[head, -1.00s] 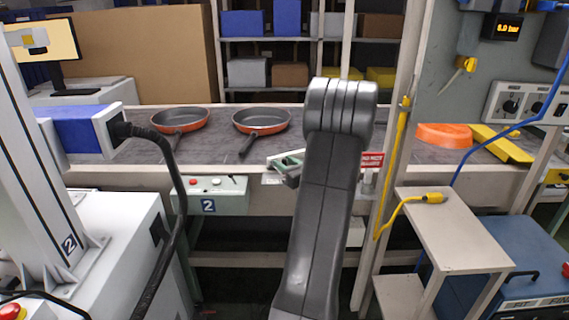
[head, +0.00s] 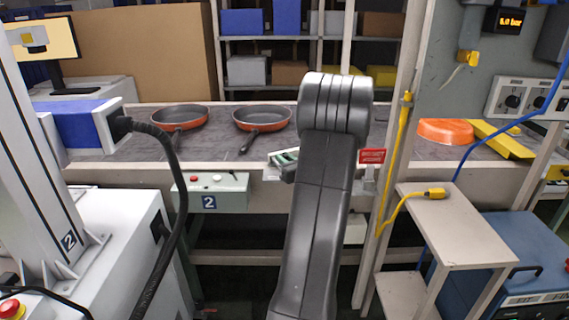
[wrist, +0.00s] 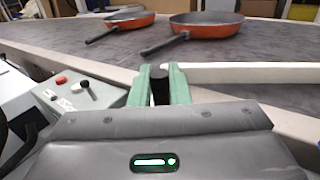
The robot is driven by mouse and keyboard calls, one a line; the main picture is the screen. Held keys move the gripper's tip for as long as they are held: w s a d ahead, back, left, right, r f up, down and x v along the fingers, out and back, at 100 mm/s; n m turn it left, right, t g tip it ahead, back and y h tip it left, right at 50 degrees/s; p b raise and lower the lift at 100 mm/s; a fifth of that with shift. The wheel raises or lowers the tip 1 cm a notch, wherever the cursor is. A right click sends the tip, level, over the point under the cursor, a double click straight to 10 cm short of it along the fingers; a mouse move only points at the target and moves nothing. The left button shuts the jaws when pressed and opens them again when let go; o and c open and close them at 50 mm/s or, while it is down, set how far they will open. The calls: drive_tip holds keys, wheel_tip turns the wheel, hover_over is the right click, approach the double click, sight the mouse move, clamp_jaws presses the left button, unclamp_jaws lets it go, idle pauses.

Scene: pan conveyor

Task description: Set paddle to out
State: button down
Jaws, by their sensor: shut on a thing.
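My gripper (wrist: 162,86) has its two green fingers closed around a dark upright knob (wrist: 160,88), which looks like the paddle's handle. The paddle (wrist: 255,73) shows in the wrist view as a pale bar running right from beside the fingers, over the grey belt. In the head view my gripper (head: 284,160) is at the belt's front edge, left of my grey arm link. That link hides most of the paddle there, so its full angle cannot be told.
Two orange pans (head: 180,117) (head: 262,119) sit on the conveyor belt (head: 222,143) behind my gripper. A control box (head: 210,193) marked 2 is on the front left. A red sign (head: 372,156) and a post stand right of my arm. A small table (head: 450,225) is at right.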

drive_tip(key=b, duration=0.1)
drive_tip(key=a+m+h+b, duration=0.1)
drive_tip(key=a+t+h+b, duration=0.1)
drive_tip(key=shift+s+a+f, duration=0.1)
drive_tip(key=shift+s+f, duration=0.2)
drive_tip(key=shift+s, duration=0.1)
drive_tip(key=shift+s+a+r+m+b, duration=0.1)
drive_tip(key=shift+a+r+m+b, duration=0.05)
drive_tip(key=shift+a+b, duration=0.4)
drive_tip(key=shift+s+a+r+m+b, duration=0.15)
drive_tip(key=shift+a+b, duration=0.15)
drive_tip(key=shift+a, duration=0.35)
drive_tip(key=c, duration=1.8)
unclamp_jaws()
drive_tip(key=o, duration=0.4)
drive_tip(key=shift+a, duration=0.25)
drive_tip(key=shift+c, duration=0.2)
drive_tip(key=shift+w+d, duration=0.1)
